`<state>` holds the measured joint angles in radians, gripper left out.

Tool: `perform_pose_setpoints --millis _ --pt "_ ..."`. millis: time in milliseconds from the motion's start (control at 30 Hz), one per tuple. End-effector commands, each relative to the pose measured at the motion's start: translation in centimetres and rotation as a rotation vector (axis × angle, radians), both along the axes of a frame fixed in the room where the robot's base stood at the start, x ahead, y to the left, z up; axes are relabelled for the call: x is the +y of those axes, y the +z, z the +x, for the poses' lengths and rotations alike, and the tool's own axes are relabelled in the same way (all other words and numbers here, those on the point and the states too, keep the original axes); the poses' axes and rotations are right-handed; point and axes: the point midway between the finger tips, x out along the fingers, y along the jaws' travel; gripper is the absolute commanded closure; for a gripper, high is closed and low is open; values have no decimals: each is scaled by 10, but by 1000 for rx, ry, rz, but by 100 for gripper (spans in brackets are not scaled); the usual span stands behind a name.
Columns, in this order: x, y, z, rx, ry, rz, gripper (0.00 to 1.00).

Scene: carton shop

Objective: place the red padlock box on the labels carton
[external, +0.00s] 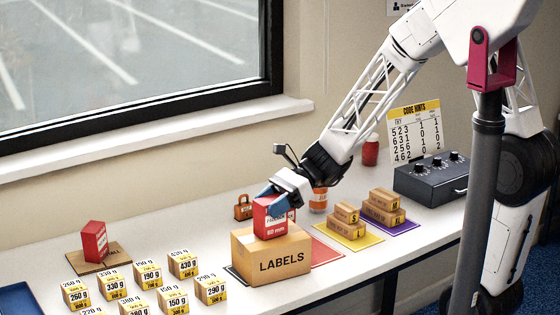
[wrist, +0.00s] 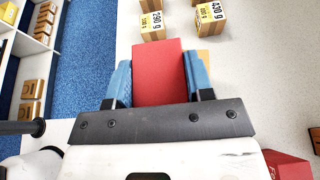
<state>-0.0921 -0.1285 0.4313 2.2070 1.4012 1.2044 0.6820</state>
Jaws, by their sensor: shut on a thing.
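A red box (external: 270,220) with a white label reading "80 mm" is between the blue fingers of my gripper (external: 271,198). In the wrist view the red box (wrist: 158,72) fills the gap between both fingers (wrist: 157,82). My gripper is shut on it. The box is upright over the top of the brown LABELS carton (external: 272,264), its lower edge appearing to meet the carton top; I cannot tell contact for sure. A tan corner (wrist: 203,57) beside the box in the wrist view looks like the carton.
Several weight-marked small boxes (external: 150,275) stand front left. Small cartons (external: 347,222) sit on coloured mats to the right, before a dark knobbed box (external: 432,180).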

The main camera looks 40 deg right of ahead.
Motion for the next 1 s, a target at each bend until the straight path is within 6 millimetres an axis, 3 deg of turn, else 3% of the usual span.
perform_pose_setpoints --millis 100,133,267,700,1000 --pt "0 -3 0 0 0 0 84" --pt "0 -2 0 0 0 0 48" --pt "0 -2 0 0 0 0 28" --pt "0 2 0 -1 0 0 27" --pt "-17 8 1 -1 -2 0 27"
